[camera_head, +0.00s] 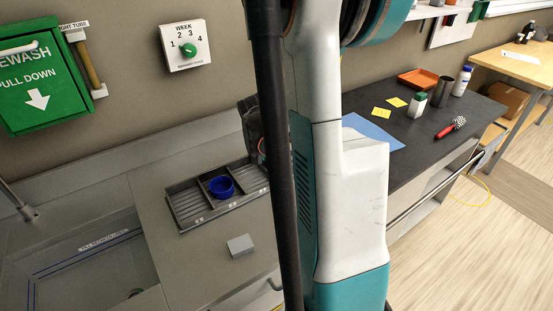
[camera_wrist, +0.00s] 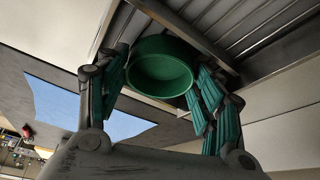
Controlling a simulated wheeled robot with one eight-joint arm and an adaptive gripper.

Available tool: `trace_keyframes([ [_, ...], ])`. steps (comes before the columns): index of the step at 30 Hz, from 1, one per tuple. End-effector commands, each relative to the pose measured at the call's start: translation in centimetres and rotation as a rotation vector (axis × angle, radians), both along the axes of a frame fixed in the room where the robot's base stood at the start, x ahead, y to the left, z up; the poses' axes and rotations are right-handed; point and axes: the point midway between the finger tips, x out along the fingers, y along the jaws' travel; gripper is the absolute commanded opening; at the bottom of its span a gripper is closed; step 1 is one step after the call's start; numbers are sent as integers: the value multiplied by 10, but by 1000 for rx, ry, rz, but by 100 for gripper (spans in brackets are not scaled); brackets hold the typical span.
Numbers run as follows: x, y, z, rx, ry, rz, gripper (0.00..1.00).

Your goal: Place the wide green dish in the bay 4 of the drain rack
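The wide green dish (camera_wrist: 162,68) lies between the fingers of my gripper (camera_wrist: 163,85) in the wrist view. The fingers meet its left and right sides, and its open side faces the camera. Slatted bays of the drain rack (camera_wrist: 225,25) lie just beyond the dish; I cannot tell whether the dish touches them. In the head view the drain rack (camera_head: 192,221) stands on the grey counter. A blue dish (camera_head: 221,187) sits in a middle bay and the left bay is empty. My arm hides the rack's right part, the green dish and the fingertips there.
A small grey block (camera_head: 240,246) is in front of the rack. A sink basin (camera_head: 90,270) is at left. On the dark counter to the right are a blue sheet (camera_head: 375,132), yellow notes (camera_head: 397,102), an orange tray (camera_head: 418,79) and bottles (camera_head: 417,105).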

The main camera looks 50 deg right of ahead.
Motion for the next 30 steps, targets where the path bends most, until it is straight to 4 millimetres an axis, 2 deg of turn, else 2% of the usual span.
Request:
trace_keyframes([
  [12, 0, 0, 1, 0, 0, 0, 79],
  [16, 0, 1, 8, 0, 0, 1, 79],
  [20, -1, 9, 27, 0, -1, 1, 79],
  [30, -3, 35, 91, 0, -1, 1, 79],
])
